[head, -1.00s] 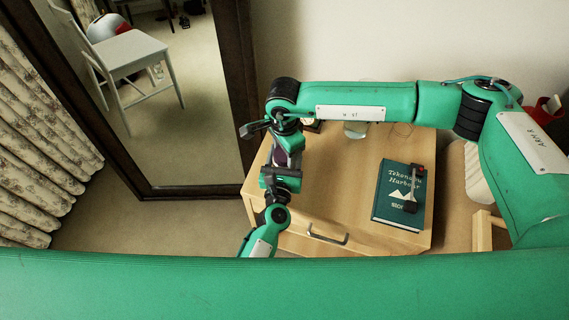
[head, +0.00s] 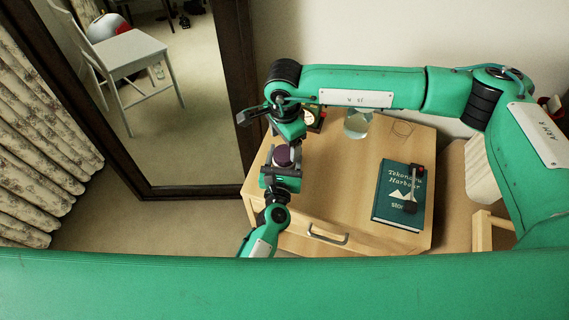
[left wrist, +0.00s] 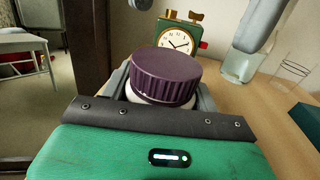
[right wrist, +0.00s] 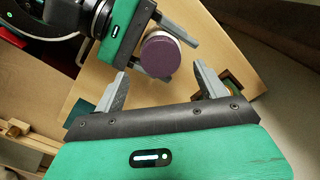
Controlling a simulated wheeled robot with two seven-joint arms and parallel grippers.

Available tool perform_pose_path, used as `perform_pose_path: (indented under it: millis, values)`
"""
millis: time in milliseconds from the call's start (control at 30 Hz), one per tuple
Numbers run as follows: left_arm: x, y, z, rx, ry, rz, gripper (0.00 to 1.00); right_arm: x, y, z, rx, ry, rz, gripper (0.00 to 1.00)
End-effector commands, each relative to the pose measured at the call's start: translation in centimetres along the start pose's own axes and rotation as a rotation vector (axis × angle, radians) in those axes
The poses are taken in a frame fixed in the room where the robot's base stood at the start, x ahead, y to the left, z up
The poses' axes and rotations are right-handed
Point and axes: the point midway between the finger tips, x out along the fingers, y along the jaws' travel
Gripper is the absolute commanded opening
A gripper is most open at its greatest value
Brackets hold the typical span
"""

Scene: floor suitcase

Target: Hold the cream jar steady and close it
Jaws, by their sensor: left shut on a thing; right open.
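The cream jar (left wrist: 150,101) is pale with a ribbed purple lid (left wrist: 163,75) seated on top. The lid also shows in the head view (head: 284,156) and the right wrist view (right wrist: 160,55). My left gripper (head: 283,165) is shut on the jar's body and holds it upright near the nightstand's left side. Most of the body is hidden by the lid and fingers. My right gripper (right wrist: 161,88) is open and empty, apart from the lid, with the lid just beyond its fingertips. I cannot tell whether the lid is fully tightened.
The wooden nightstand (head: 350,190) carries a dark green book (head: 385,205) with a black and red item on it. A clear glass (head: 357,124) and a small green clock (left wrist: 178,41) stand at the back. A framed mirror (head: 240,90) stands on the left.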

Motion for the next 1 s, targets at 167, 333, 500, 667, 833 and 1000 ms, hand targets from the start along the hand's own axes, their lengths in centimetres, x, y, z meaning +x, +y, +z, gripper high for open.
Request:
perform_pose_path:
  millis: [167,333,500,667,833,1000]
  values:
    - [-0.1,-0.1,-0.1,-0.001,0.001,-0.002,0.00,-0.1,0.0,0.0,-0.009,0.000,0.000,0.70]
    - [-0.1,-0.1,-0.1,-0.001,0.001,-0.002,0.00,-1.5,-0.1,0.0,-0.127,0.000,-0.002,0.70]
    - [-0.1,-0.1,-0.1,-0.001,0.001,-0.002,0.00,-3.0,-0.1,0.1,-0.257,0.000,-0.001,0.70]
    - [-0.1,-0.1,-0.1,-0.001,0.001,-0.002,0.00,-3.5,-0.1,0.1,-0.298,0.000,-0.001,0.70]
    - [-0.1,-0.1,-0.1,-0.001,0.001,-0.002,0.00,-3.4,-0.1,0.1,-0.297,0.000,-0.001,0.70]
    - [-0.1,-0.1,-0.1,-0.001,0.001,-0.002,0.00,-3.0,-0.1,0.1,-0.295,0.000,0.000,0.70]
